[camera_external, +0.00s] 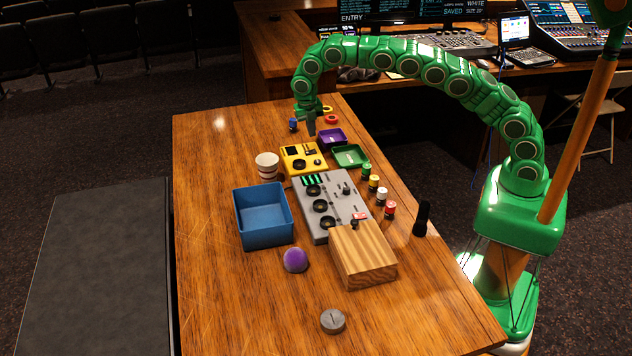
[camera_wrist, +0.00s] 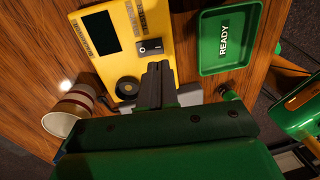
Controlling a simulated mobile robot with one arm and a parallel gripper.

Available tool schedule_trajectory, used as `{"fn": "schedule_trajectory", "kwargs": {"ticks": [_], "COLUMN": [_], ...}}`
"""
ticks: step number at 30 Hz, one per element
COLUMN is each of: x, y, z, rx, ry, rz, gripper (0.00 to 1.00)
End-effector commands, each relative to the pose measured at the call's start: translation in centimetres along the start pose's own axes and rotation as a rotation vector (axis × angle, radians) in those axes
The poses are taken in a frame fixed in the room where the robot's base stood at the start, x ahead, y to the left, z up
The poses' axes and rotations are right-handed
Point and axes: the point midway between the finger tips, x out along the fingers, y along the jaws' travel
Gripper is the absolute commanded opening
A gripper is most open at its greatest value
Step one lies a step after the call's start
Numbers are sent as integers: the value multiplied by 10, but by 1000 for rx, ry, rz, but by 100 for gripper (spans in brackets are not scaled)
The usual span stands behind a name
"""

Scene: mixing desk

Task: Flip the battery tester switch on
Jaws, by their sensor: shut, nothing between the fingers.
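The yellow battery tester (camera_external: 290,163) lies on the wooden desk, behind a grey panel. In the wrist view the tester (camera_wrist: 166,22) shows a dark, blank screen (camera_wrist: 100,32), a round black dial (camera_wrist: 127,87) and a small black rocker switch (camera_wrist: 150,47) with a light mark. I cannot tell the switch's position. My gripper (camera_external: 311,132) points down over the tester's far right part. In the wrist view my gripper (camera_wrist: 159,66) is shut and empty, its fingertips just below the switch in the picture. I cannot tell whether they touch the tester.
A green READY tray (camera_wrist: 254,20) and a purple tray (camera_external: 325,145) sit right of the tester. A striped cup (camera_external: 266,166) stands to its left. The grey panel (camera_external: 313,226), blue bin (camera_external: 264,238), wooden block (camera_external: 362,264) and several batteries (camera_external: 373,183) are nearer. The desk's left side is clear.

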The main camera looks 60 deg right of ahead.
Motion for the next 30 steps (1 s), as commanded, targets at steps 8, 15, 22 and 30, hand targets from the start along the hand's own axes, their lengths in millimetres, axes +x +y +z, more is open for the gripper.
{"fn": "schedule_trajectory", "kwargs": {"ticks": [8,15,22,30], "x": [43,62,65,66], "y": [-1,0,0,-1], "z": [-1,0,0,0], "rx": [0,0,0,0], "ry": [2,0,0,0], "rz": [-4,0,0,-1], "gripper": [0,0,0,0]}}
